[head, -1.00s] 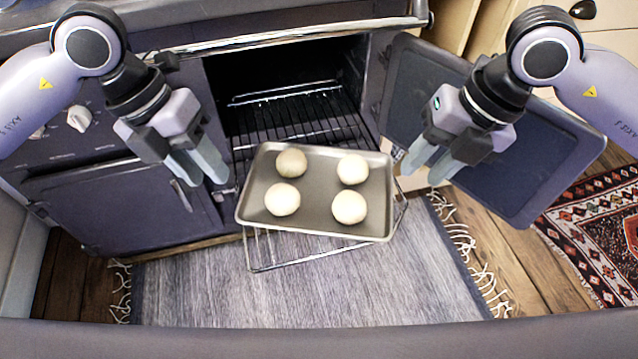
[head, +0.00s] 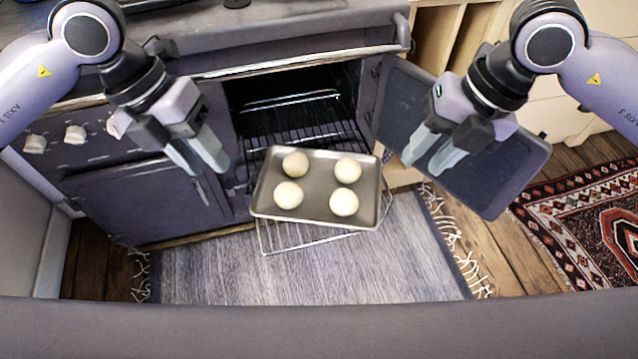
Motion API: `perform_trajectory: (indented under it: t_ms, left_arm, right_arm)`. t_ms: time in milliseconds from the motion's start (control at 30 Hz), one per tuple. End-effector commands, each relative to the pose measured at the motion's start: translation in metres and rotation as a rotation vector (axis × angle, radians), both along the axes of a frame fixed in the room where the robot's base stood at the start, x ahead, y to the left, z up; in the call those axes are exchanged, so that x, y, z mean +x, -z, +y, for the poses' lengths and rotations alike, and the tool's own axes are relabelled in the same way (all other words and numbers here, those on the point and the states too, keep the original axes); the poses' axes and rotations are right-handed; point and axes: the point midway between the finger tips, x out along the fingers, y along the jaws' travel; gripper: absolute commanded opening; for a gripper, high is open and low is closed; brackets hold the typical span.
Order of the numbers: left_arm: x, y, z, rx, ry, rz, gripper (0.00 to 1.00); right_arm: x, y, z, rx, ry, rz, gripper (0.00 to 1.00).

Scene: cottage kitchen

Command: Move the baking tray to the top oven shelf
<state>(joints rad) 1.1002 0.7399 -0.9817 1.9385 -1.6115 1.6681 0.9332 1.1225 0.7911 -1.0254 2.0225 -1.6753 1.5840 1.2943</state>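The grey baking tray (head: 318,214) holds several pale dough balls (head: 289,194). It rests on a wire rack (head: 270,240) that sticks out of the front of the open oven (head: 290,85). A higher wire shelf (head: 292,97) shows inside the dark oven cavity. My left gripper (head: 207,163) is left of the tray, apart from it, with its fingers apart and nothing between them. My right gripper (head: 428,160) is right of the tray, in front of the oven door, also open and empty.
The oven door (head: 490,185) stands swung open to the right, behind my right gripper. A closed lower door (head: 140,205) and knobs (head: 75,132) are on the left. A grey rug (head: 330,270) lies below, and a patterned red rug (head: 590,230) lies at right.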

Motion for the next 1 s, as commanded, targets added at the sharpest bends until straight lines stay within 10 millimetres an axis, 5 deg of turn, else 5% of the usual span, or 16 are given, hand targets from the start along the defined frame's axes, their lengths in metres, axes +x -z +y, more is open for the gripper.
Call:
perform_trajectory:
  t_ms: [600, 1000]
  left_arm:
    - [0.000, -0.001, 0.000, 0.000, 0.000, 0.000, 0.36]
    - [0.000, -0.001, 0.000, 0.000, 0.000, 0.000, 0.36]
  right_arm:
    - [-0.003, -0.098, -0.034, 0.000, 0.001, -0.004, 0.35]
    - [-0.004, -0.108, -0.037, 0.000, 0.000, -0.001, 0.35]
